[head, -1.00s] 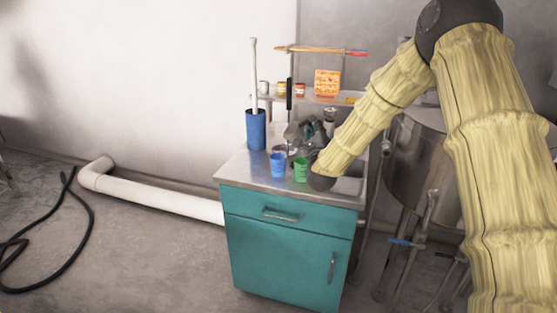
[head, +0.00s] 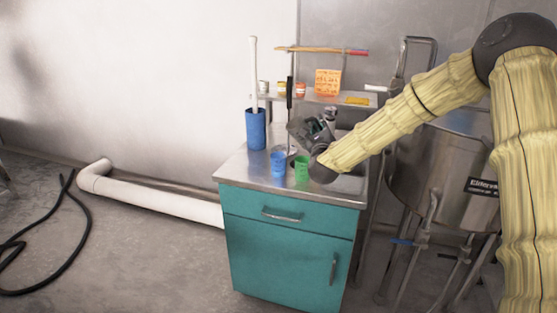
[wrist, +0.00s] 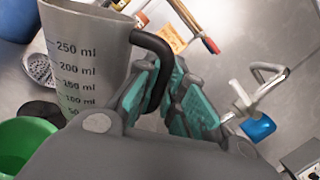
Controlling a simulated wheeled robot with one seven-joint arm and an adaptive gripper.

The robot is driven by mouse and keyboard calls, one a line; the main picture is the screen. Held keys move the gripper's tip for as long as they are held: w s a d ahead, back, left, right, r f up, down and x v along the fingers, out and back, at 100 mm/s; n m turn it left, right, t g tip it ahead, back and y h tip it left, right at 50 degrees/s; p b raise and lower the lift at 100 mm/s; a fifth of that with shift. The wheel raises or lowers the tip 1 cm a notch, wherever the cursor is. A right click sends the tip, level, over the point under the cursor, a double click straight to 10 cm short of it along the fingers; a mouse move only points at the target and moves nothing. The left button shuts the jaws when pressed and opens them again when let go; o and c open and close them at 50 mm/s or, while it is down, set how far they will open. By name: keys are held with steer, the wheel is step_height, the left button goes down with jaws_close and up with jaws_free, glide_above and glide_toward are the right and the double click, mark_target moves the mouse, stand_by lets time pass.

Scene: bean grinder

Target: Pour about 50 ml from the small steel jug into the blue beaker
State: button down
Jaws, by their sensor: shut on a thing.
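The small steel jug (wrist: 88,62) is large in the wrist view, with ml marks on its side and a black handle. My gripper (wrist: 168,75) has its teal fingers shut on that handle. In the head view my gripper (head: 318,128) is above the cabinet top, behind the beakers and partly hidden by my arm; the jug there is small and hard to make out. The blue beaker (head: 278,164) stands upright near the front of the top. I cannot tell its contents. The green beaker (head: 301,169) stands just right of it and also shows in the wrist view (wrist: 22,146).
The teal cabinet (head: 285,245) has a steel top with a sink at right, partly behind my arm. A tall blue holder (head: 255,128) with a white stick stands at back left. A shelf (head: 325,98) holds small jars. A steel tank (head: 440,165) stands to the right.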

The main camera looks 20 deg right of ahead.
steer(key=shift+d+f+m+b, duration=0.3)
steer(key=shift+d+f+m, duration=0.05)
steer(key=shift+d+m, duration=0.1)
steer(key=shift+f+g, duration=0.1)
steer(key=shift+g, duration=0.2)
stand_by(0.8)
steer(key=shift+d+f+m+b, duration=0.65)
steer(key=shift+m+b, duration=0.1)
steer(key=shift+b, duration=0.3)
steer(key=shift+d+f+m+g+b, duration=0.3)
steer(key=shift+d+m+b, duration=0.15)
steer(key=shift+m+b, duration=0.3)
steer(key=shift+d+f+m+g+b, duration=0.15)
steer(key=shift+d+m+g+b, duration=0.15)
steer(key=shift+d+m+b, duration=0.3)
steer(key=shift+d+f+m+g+b, duration=0.25)
steer(key=shift+d+m+g+b, duration=0.1)
steer(key=shift+m+b, duration=0.45)
